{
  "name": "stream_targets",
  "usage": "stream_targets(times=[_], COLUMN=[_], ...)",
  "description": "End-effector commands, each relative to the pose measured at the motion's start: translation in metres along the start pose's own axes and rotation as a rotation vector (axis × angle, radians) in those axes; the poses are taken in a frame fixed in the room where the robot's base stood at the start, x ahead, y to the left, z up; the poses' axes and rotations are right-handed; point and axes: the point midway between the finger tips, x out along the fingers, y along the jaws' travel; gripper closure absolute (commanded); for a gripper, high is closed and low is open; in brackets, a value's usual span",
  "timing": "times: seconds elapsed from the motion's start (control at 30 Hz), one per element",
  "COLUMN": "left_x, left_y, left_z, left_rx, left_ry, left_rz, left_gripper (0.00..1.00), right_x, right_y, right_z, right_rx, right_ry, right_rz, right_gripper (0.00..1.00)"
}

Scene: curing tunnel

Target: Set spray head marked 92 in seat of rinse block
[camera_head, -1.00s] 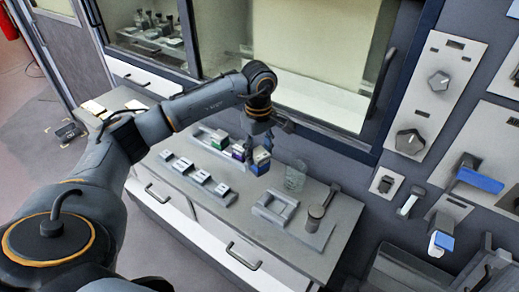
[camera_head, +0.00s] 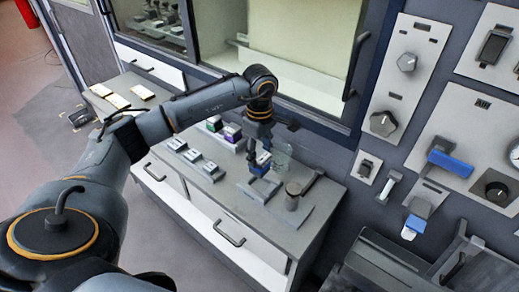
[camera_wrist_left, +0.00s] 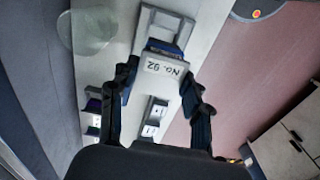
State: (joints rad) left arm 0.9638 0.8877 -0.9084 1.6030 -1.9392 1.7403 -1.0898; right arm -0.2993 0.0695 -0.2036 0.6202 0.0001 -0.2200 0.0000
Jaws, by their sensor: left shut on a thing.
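The spray head (camera_head: 262,161), a small block with a pale top and blue lower part, is in my left gripper (camera_head: 259,155). In the left wrist view the label "No. 92" reads upside down on the spray head (camera_wrist_left: 163,68), between the two fingers of the gripper (camera_wrist_left: 160,95). The rinse block (camera_head: 258,191) is a grey frame on the bench, directly below the head. Its frame (camera_wrist_left: 178,20) shows just beyond the head in the wrist view. The seat is mostly hidden, and I cannot tell whether the head touches it. My right gripper is not in view.
A dark upright cylinder with a lever (camera_head: 293,195) stands right of the rinse block. A clear glass vessel (camera_head: 283,156) stands behind it. A wall of knobs rises at right.

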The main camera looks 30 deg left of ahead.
Motion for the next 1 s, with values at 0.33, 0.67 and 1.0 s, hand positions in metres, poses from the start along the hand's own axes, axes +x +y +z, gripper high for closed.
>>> stream_targets(times=[0.33,0.67,1.0], left_x=[0.031,0.045,0.045], left_y=[0.001,0.001,0.001], left_z=[0.0,0.0,0.0], left_rx=[0.0,0.0,0.0], left_ry=[0.0,-0.001,-0.001], left_rz=[0.003,0.002,0.003], left_gripper=[0.9,0.9,0.9], right_x=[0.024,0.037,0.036], right_y=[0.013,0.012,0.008], right_z=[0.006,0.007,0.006], right_rx=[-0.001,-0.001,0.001], right_ry=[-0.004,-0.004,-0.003], right_rz=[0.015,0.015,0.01], right_gripper=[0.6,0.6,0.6])
